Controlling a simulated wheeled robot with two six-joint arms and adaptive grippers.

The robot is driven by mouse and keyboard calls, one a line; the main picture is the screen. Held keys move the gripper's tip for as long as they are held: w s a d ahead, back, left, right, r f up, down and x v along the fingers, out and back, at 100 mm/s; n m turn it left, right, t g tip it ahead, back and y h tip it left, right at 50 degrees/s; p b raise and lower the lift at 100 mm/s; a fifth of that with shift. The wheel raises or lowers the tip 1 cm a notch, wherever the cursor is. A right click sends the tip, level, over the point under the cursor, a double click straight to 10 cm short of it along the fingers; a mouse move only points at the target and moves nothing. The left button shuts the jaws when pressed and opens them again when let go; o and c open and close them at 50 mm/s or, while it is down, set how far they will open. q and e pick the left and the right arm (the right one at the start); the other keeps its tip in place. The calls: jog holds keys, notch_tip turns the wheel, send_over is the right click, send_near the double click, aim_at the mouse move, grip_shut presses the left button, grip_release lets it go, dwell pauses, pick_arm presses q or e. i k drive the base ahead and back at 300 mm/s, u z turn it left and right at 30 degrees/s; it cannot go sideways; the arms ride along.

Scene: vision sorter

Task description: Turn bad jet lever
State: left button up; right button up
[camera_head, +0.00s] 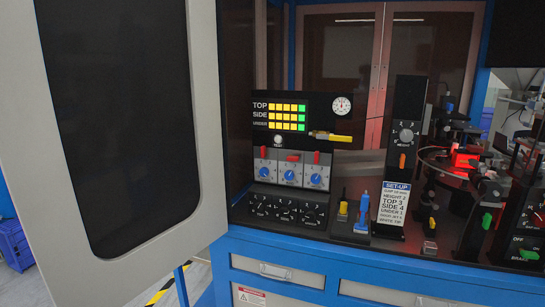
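A black control panel (337,97) stands inside the machine, with rows of yellow and green lights (287,117) labelled TOP, SIDE and UNDER. A yellow handle (330,136) sticks out sideways at its right. Below are several red levers or switches (292,157) above blue knobs (290,174), then several black dials (285,210). A yellow-topped piece (343,208) and a blue upright piece (363,207) stand right of the panel. No label here marks a bad jet, so I cannot tell which lever it is. Neither gripper is in view.
A large grey-framed door (208,120) stands open at left. A black column (408,100) with a dial and orange piece bears a SET-UP card (394,200). Green-handled parts (487,221) and a red-lit mechanism (463,158) are at right. Blue-edged drawers (276,270) lie below.

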aim_at(290, 158)
jog(key=z, duration=0.3)
jog(key=i, duration=0.6)
jog(key=z, duration=0.6)
